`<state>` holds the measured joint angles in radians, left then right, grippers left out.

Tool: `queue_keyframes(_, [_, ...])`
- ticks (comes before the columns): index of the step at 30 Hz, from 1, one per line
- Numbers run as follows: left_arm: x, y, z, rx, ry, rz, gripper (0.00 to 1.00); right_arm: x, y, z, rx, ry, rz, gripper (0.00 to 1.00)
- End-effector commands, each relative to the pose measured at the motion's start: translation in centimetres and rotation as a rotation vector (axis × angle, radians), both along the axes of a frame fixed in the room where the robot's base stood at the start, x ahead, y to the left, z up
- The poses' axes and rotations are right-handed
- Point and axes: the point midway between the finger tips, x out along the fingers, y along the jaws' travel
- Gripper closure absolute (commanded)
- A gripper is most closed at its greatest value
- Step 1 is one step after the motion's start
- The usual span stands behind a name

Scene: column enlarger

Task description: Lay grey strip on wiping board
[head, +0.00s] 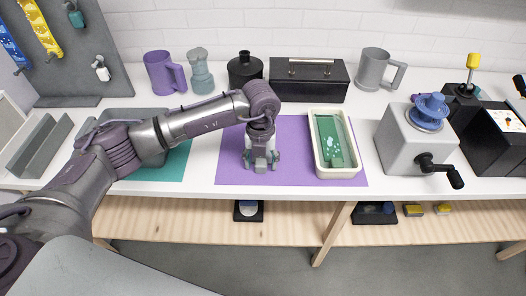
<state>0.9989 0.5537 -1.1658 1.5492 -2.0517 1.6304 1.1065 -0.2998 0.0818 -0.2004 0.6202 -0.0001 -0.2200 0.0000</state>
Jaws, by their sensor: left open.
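My left gripper (262,163) is open and points down over the purple mat (290,172), left of a cream tray. I cannot make out a grey strip; the gripper hides the mat beneath it, and I see nothing held between its fingers. No thing is clearly a wiping board. A grey angled piece (45,147) stands at the far left of the worktop and may be it. The cream tray (314,150) holds something green (338,143) with pale specks. My right gripper is not in view.
A grey tray (150,117) on a teal mat (172,165) is partly behind my left arm. A purple jug (163,75), black bottle (244,70), black toolbox (308,82) and grey jug (376,70) line the back. A grey cranked machine (402,138) stands right.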

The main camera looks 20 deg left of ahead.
Motion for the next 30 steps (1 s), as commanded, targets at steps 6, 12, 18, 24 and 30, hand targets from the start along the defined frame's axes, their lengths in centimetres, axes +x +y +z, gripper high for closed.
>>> queue_keyframes(6, [-0.01, -0.01, 0.07, 0.0, 0.0, 0.0, 0.39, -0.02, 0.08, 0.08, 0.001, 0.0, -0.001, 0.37])
queue_keyframes(12, [-0.01, -0.01, 0.07, 0.0, 0.0, 0.0, 0.39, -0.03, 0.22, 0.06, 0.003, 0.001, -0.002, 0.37])
queue_keyframes(18, [0.01, 0.01, 0.03, 0.0, -0.001, 0.0, 0.39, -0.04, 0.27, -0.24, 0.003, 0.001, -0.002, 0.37])
queue_keyframes(24, [0.0, 0.01, 0.08, 0.0, 0.0, 0.0, 0.39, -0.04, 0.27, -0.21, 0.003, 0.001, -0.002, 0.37])
queue_keyframes(30, [0.01, 0.02, 0.06, 0.0, -0.001, 0.0, 0.39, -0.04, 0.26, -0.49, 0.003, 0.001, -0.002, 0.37])
